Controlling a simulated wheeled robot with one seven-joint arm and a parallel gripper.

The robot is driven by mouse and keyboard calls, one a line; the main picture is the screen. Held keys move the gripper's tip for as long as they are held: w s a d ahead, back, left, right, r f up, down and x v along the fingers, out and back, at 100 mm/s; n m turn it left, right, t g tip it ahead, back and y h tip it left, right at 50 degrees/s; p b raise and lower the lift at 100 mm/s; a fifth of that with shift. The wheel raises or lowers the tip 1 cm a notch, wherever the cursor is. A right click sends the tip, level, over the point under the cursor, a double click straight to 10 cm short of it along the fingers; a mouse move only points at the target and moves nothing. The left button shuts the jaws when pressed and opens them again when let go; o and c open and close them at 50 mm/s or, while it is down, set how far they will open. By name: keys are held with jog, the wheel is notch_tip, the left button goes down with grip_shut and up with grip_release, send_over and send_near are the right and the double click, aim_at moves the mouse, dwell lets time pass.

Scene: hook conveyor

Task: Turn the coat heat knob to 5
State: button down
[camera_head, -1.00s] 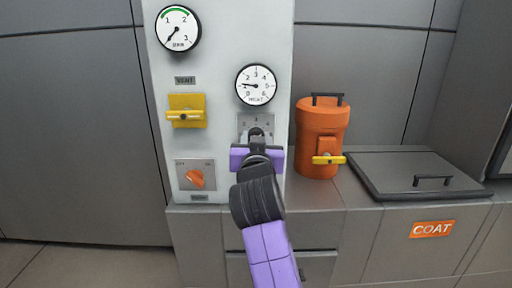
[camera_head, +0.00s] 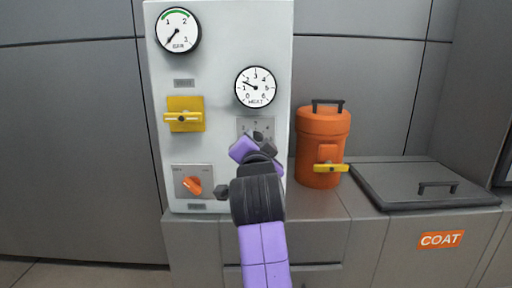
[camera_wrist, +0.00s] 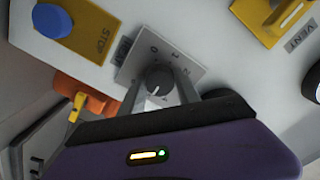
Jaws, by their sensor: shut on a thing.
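The dark heat knob (camera_wrist: 158,81) sits on a grey numbered plate (camera_wrist: 146,52), seen in the wrist view between the two grey fingers of my gripper (camera_wrist: 159,83). The gripper is shut on the knob, one finger on each side. In the head view, my gripper (camera_head: 259,138) is at the plate (camera_head: 244,126), tilted, and the wrist hides most of the knob. The heat gauge (camera_head: 255,87) is above it. Its needle points up and left, between 1 and 2. The orange COAT label (camera_head: 440,240) is on the cabinet at the right.
The grey panel carries a yellow vent handle (camera_head: 185,117), an orange switch (camera_head: 192,186) below it and another gauge (camera_head: 178,30). An orange canister (camera_head: 321,130) and a dark lid (camera_head: 415,184) stand to the right. A blue button (camera_wrist: 52,21) shows in the wrist view.

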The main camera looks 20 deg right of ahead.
jog(key=shift+f, duration=0.2)
dwell(0.3)
jog(key=c, duration=0.9)
grip_release()
jog(key=shift+r, duration=0.1)
jog(key=shift+p+v, duration=0.3)
jog(key=shift+v, duration=3.6)
